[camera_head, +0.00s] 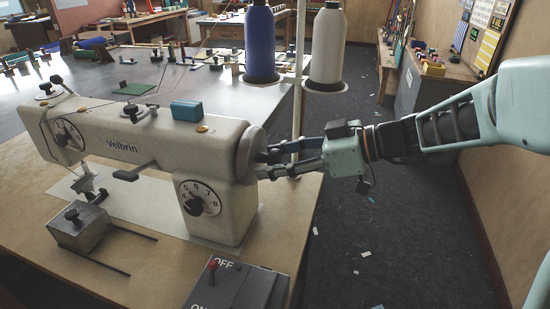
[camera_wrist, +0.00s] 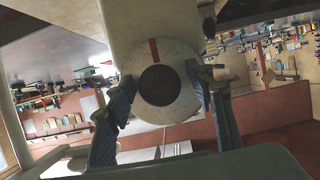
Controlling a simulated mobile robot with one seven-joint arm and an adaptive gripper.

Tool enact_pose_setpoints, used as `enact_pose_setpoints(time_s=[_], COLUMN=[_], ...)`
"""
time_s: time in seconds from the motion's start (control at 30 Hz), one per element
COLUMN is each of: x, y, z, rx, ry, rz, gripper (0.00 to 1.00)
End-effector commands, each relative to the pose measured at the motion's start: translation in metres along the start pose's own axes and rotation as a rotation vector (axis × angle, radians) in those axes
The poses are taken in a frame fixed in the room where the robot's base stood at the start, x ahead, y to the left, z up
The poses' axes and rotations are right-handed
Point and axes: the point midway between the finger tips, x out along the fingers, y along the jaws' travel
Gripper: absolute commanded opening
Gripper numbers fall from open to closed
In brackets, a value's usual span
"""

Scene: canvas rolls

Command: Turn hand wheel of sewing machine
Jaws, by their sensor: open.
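The cream sewing machine (camera_head: 130,150), marked Velbrin, stands on a tan table. Its hand wheel (camera_head: 252,152) is on the right end, facing my arm. In the wrist view the hand wheel (camera_wrist: 178,100) is a pale disc with a dark round centre and a red-brown mark at its top. My gripper (camera_head: 262,164) is at the wheel's face, coming from the right. In the wrist view my gripper (camera_wrist: 163,90) is open, with one finger on each side of the wheel's dark centre. Whether the fingers touch the wheel is unclear.
Blue (camera_head: 260,45) and white (camera_head: 327,48) thread cones stand on a stand behind the wheel. A switch box (camera_head: 238,288) with a red lever sits at the front. A grey block (camera_head: 79,228) lies by the needle. Open dark floor (camera_head: 345,230) is on the right.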

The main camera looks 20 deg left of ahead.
Motion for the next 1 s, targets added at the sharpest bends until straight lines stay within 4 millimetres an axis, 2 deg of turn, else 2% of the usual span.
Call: enact_pose_setpoints(time_s=[0.23,0.6,1.0], x=[0.0007,0.0004,0.0005], y=[0.0,0.0,0.0007], z=[0.0002,0.0,0.0015], rx=[0.0,0.0,0.071], ry=[0.0,0.0,0.0], rz=[0.0,0.0,-0.028], gripper=[0.49,0.08,0.08])
